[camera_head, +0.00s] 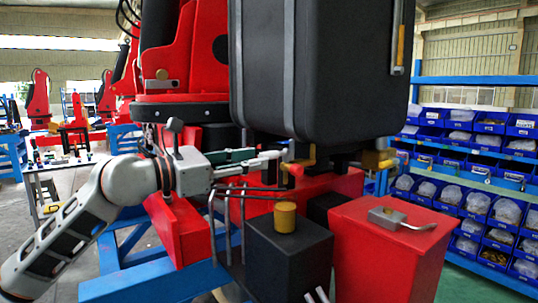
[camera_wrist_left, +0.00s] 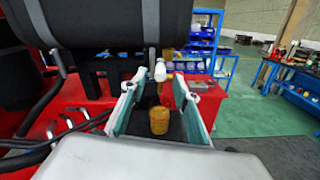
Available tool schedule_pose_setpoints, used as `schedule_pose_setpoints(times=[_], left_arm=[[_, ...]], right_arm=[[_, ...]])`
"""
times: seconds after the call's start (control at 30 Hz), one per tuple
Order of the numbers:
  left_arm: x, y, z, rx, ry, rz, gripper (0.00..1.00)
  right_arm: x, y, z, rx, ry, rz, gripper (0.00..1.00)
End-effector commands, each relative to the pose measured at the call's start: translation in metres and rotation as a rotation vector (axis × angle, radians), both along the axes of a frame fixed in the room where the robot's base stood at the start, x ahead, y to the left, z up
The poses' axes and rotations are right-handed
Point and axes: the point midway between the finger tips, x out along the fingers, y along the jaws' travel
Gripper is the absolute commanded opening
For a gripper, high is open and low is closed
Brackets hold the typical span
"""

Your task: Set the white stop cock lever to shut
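The white stop cock lever (camera_wrist_left: 160,72) shows in the left wrist view as a small white piece on a brass valve under the black tank. It appears between my left gripper's fingertips, with a gap on both sides. My left gripper (camera_head: 272,160) is open, its green-sided fingers level and reaching right toward the brass valve (camera_head: 304,154) in the head view. There the fingertips largely hide the lever, and I cannot tell whether they touch it.
The black tank (camera_head: 338,70) hangs directly above the gripper. Below are a black block with a yellow cap (camera_head: 285,217) and a red box (camera_head: 382,250) with a metal latch. Thin upright rods (camera_head: 228,228) stand under the left gripper. Blue bin shelves (camera_head: 470,160) are at the right.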

Motion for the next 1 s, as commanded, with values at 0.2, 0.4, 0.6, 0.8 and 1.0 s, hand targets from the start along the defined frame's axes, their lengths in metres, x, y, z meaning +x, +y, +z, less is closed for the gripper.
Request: schedule_pose_setpoints(times=[0.2, 0.4, 0.6, 0.8, 1.0], left_arm=[[0.019, -0.028, 0.002, -0.002, 0.001, -0.002, 0.30], [0.029, -0.042, 0.001, -0.003, 0.001, -0.001, 0.30], [0.031, -0.044, 0.000, -0.002, 0.001, -0.001, 0.30], [0.031, -0.043, 0.000, -0.003, 0.001, -0.001, 0.07], [0.031, -0.043, 0.000, -0.003, 0.001, -0.001, 0.00]], right_arm=[[0.003, 0.000, 0.010, 0.000, -0.007, 0.000, 0.40], [0.004, 0.000, 0.014, 0.000, -0.011, 0.000, 0.40], [0.004, 0.000, 0.014, 0.000, -0.011, 0.000, 0.40], [0.003, 0.000, 0.013, 0.000, -0.010, 0.000, 0.40], [0.003, -0.001, 0.012, -0.001, -0.008, -0.001, 0.40]])
